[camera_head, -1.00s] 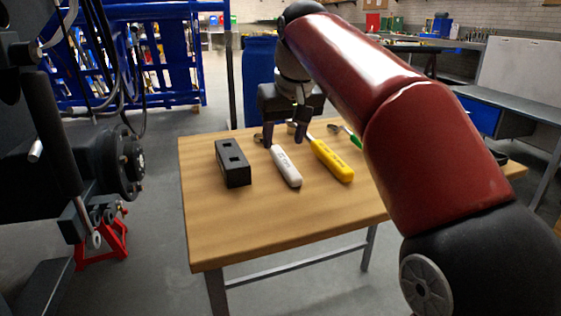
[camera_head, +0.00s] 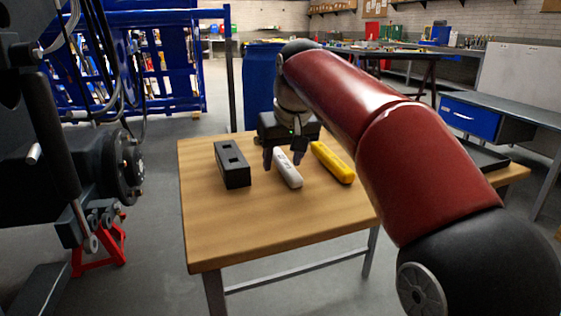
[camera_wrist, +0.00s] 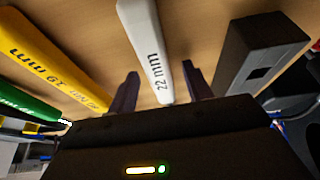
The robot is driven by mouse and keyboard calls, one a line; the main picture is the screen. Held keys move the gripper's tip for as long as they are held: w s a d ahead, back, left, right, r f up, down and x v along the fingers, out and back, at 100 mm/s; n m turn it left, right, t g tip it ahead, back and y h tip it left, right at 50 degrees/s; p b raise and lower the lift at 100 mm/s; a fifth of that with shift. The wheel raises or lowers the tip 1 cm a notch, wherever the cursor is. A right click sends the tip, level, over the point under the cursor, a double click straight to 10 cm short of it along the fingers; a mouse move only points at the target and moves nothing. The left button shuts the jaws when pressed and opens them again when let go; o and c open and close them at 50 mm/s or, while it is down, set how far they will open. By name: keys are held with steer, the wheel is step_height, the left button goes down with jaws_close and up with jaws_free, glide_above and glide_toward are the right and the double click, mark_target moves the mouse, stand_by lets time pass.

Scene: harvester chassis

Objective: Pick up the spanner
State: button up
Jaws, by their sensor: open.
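A spanner with a white handle (camera_head: 288,172) lies on the wooden table (camera_head: 230,225), and its handle, marked 22 mm, shows in the wrist view (camera_wrist: 152,50). My gripper (camera_head: 283,160) is open above this handle, with one finger on each side of it. In the wrist view the fingers (camera_wrist: 159,80) stand apart from the handle's sides. Its metal head is hidden behind my gripper. A yellow-handled spanner (camera_head: 333,164), marked 19 mm, lies to its right. A green handle (camera_wrist: 25,104) shows beyond the yellow one in the wrist view; my arm hides it in the head view.
A black block with square holes (camera_head: 233,165) stands on the table left of the white handle, near my gripper. The table's front is clear. Dark machinery (camera_head: 110,160) and a red stand (camera_head: 105,245) are at the left. A blue drum (camera_head: 260,85) stands behind the table.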

steer(key=shift+f, duration=0.15)
jaws_close()
stand_by(0.4)
